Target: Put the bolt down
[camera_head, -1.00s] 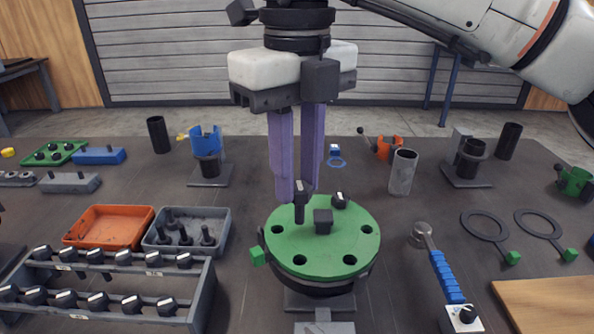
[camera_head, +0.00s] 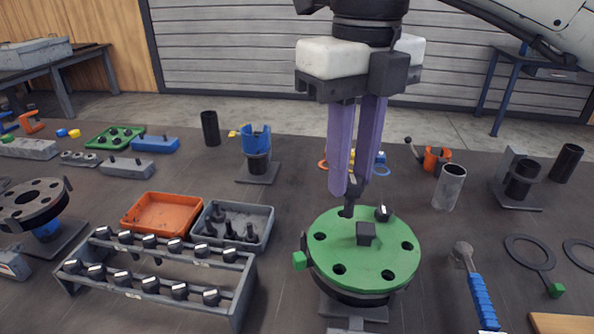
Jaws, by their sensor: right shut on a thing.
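My right gripper (camera_head: 350,188) points down from above, its purple fingers shut on a dark bolt (camera_head: 353,190). The bolt's lower end is at the back-left rim of the green flange cover (camera_head: 375,238), by a hole there; I cannot tell whether it has entered the hole. The green cover lies flat on a dark round flange on a stand. Another bolt head (camera_head: 383,214) sits at its back right. A dark square knob (camera_head: 366,234) stands at its middle, and several other holes look empty. My left gripper is out of view.
A grey bin (camera_head: 262,243) with several bolts and an orange tray (camera_head: 127,222) lie left of the flange. A grey rack (camera_head: 236,312) of bolts stands in front of them. A blue-handled tool (camera_head: 483,303) and dark rings (camera_head: 508,254) lie to the right.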

